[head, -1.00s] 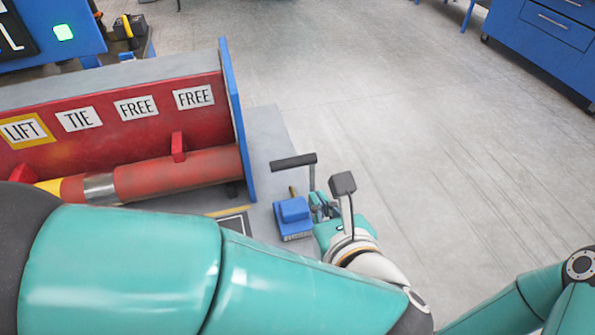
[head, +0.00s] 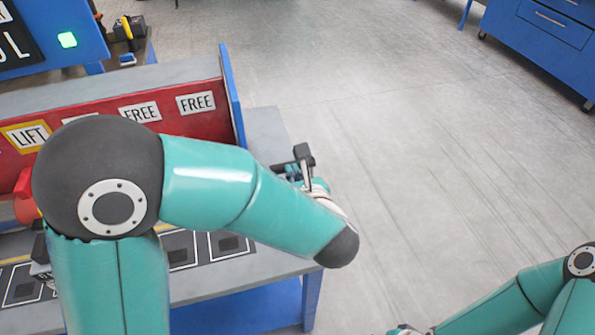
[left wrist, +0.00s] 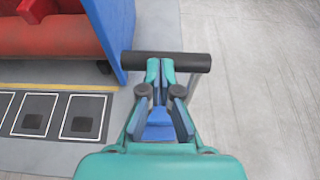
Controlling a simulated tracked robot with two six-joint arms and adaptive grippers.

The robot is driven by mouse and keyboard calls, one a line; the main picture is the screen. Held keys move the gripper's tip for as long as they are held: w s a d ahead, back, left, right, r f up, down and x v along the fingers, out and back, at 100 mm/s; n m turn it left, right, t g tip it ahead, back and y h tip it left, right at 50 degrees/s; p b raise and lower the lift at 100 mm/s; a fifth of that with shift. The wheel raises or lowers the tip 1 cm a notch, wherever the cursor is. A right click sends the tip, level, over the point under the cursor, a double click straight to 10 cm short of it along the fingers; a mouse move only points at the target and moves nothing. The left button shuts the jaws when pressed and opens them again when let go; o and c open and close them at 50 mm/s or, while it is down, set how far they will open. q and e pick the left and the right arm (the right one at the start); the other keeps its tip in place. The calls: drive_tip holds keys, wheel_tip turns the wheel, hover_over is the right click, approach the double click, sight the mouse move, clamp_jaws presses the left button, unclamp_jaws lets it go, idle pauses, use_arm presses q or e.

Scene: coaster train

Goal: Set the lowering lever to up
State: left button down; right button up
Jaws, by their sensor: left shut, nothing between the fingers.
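The lowering lever's black handle bar (left wrist: 190,62) lies level across the left wrist view, on a grey post (left wrist: 191,88). In the head view only a bit of the dark handle (head: 278,167) shows; my left arm hides the base. My left gripper (left wrist: 160,68) is shut and empty, its fingertips at the bar's near side in the picture. I cannot tell whether they touch it. It is mostly hidden in the head view (head: 297,174).
A red panel (head: 190,124) with LIFT and FREE labels and a blue end plate (head: 232,95) stands left of the lever. A red cylinder (left wrist: 55,37) lies before it. Framed dark squares (left wrist: 84,118) mark the bench. Open floor (head: 420,160) lies to the right.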

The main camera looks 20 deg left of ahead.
sight(289, 162)
use_arm(q)
drive_tip(key=shift+w+a+r+g+h+p, duration=0.15)
drive_tip(key=shift+w+a+g+h+p, duration=0.2)
drive_tip(key=shift+w+a+g, duration=0.55)
drive_tip(key=shift+w+h, duration=0.25)
drive_tip(key=shift+w, duration=0.15)
drive_tip(key=shift+d, duration=0.1)
